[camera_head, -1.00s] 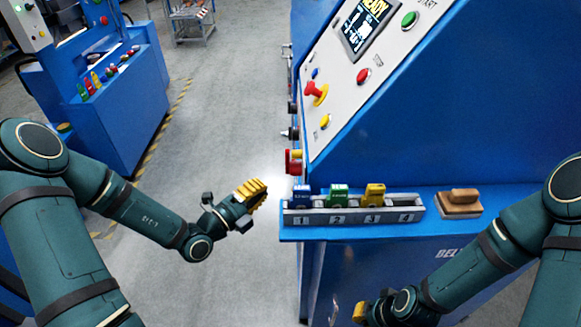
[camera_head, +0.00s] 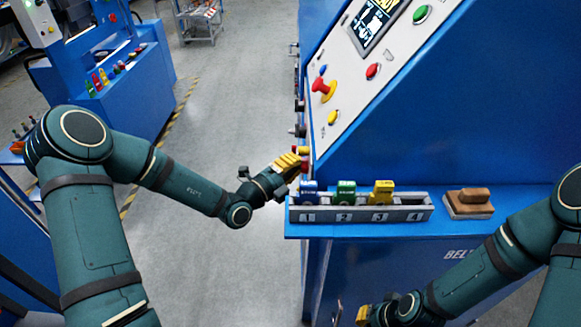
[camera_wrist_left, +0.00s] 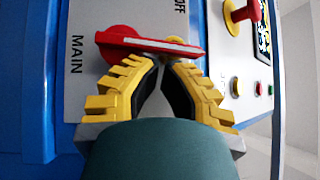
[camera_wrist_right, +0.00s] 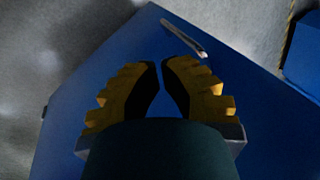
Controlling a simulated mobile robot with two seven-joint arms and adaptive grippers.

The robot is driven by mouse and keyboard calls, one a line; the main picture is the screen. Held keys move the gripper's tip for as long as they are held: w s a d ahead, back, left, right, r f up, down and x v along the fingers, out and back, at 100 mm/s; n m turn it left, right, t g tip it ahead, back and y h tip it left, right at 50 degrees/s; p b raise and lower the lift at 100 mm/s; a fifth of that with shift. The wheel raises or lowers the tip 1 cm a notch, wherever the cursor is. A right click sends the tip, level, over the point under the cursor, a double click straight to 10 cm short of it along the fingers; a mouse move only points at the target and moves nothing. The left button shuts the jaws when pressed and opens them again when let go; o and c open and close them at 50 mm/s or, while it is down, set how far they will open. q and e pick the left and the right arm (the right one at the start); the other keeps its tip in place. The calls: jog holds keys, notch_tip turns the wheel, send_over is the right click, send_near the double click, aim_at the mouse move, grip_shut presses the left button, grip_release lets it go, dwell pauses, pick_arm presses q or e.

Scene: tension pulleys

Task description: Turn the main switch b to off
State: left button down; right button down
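The main switch (camera_wrist_left: 125,45) shows in the left wrist view as a red handle with a pale edge, on a grey plate marked MAIN and OFF. The handle lies across the picture, not pointing up at OFF. Its red part (camera_head: 305,167) is mostly hidden by my gripper in the head view. My left gripper (camera_wrist_left: 160,62) has its fingertips together right at the handle; I cannot tell whether they touch it. It also shows in the head view (camera_head: 298,160). My right gripper (camera_wrist_right: 161,63) is nearly closed and empty, low by the machine's front (camera_head: 363,314).
A blue shelf carries a numbered rack (camera_head: 360,214) with blue, green and yellow pieces and a brown block (camera_head: 469,204). The sloped panel above has a red knob (camera_head: 323,88) and several buttons. Another blue machine (camera_head: 130,95) stands left, with open floor between.

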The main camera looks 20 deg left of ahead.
pick_arm(q)
jog(key=n+g+p, duration=0.1)
jog(key=p, duration=0.3)
jog(key=w+n+g+y+p, duration=0.1)
jog(key=p, duration=0.4)
jog(key=shift+a+r, duration=0.15)
jog(key=shift+r, duration=0.25)
pick_arm(e)
notch_tip(320, 180, up, 9)
jog(key=w, duration=0.2)
jog(key=shift+d+t, duration=0.25)
jog(key=shift+t, duration=0.05)
jog(key=shift+r, duration=0.1)
